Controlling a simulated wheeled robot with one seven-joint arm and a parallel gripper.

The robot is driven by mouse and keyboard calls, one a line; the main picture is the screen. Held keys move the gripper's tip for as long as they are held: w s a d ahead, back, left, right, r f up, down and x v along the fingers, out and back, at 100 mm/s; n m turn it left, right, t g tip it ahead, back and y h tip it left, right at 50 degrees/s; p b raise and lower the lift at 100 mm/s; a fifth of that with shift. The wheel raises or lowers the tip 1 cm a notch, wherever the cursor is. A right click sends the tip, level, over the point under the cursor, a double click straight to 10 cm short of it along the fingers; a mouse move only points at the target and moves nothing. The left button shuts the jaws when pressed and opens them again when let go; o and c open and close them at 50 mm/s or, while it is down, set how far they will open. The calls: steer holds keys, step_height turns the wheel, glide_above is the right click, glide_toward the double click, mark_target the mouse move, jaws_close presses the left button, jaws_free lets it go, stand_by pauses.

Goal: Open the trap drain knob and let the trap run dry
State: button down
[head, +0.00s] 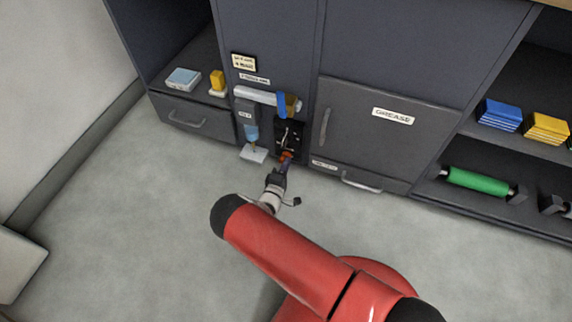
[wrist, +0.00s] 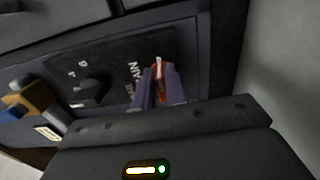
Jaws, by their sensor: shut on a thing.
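The red-orange drain knob (wrist: 158,66) sits on a dark panel (wrist: 118,62) in the wrist view, beside lettering of which "AIN" is readable. My gripper (wrist: 159,76) is shut on the knob, a purple finger on each side. In the head view the orange-red knob (head: 286,155) shows low on the cabinet, with my gripper (head: 284,165) reaching it from below. A vessel with blue contents (head: 251,133), perhaps the trap, hangs left of the panel above a pale tray (head: 245,155). I cannot tell its level or whether anything flows.
A black knob (wrist: 92,91) with markings is on the same panel. A blue lever (head: 282,105) and a pale horizontal cylinder (head: 250,95) are above. The GREASE door (head: 375,135) is at right, shut. Open shelves flank the cabinet; the floor (head: 130,230) is clear at left.

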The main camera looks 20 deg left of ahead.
steer(key=shift+m, duration=0.3)
steer(key=c, duration=1.4)
jaws_free()
steer(key=shift+c, duration=0.2)
steer(key=s, duration=0.8)
steer(key=shift+a, duration=0.25)
